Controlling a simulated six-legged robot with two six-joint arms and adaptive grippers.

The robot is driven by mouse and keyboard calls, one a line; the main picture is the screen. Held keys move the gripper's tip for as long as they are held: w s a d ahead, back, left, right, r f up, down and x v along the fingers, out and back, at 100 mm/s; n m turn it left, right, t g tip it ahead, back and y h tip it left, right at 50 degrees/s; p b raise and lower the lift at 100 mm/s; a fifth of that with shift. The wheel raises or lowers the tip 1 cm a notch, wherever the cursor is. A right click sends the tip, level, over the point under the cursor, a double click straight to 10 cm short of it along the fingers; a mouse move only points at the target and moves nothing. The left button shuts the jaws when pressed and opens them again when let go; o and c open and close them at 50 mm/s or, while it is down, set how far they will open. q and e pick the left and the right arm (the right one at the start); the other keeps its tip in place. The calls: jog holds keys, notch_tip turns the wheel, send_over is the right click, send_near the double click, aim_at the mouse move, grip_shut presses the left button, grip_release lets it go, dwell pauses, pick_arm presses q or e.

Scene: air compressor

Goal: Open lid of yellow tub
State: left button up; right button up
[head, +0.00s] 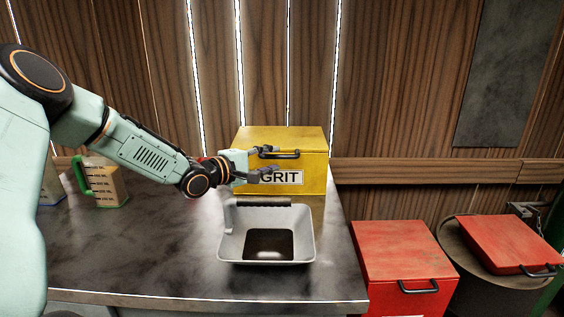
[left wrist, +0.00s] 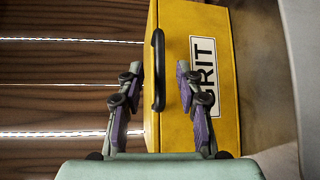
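The yellow tub (head: 285,185) stands on the dark table near its back right corner, with a white "GRIT" label on its front. Its lid (head: 295,137) looks closed. A black handle (head: 285,154) sits at the lid's front edge; it also shows in the left wrist view (left wrist: 159,70). My left gripper (head: 270,162) is at the tub's front, open. In the left wrist view its two fingers (left wrist: 158,82) lie on either side of the handle, with gaps between, so it does not hold it. My right gripper is not in view.
A grey tray-like scoop (head: 227,245) stands right in front of the tub. A measuring jug with a green handle (head: 103,183) is at the left. Red boxes (head: 402,250) stand right of the table. A wood wall is close behind.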

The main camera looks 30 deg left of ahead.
aim_at(278, 158)
pick_arm(q)
jog(key=b+x, duration=0.1)
jog(key=x, duration=0.2)
jog(key=shift+w+d, duration=0.25)
jog(key=shift+w, duration=0.1)
jog(key=shift+w+f, duration=0.1)
jog(key=shift+w, duration=0.15)
jog(key=shift+a, duration=0.1)
jog(key=shift+s, duration=0.1)
jog(key=shift+c, duration=0.8)
grip_shut()
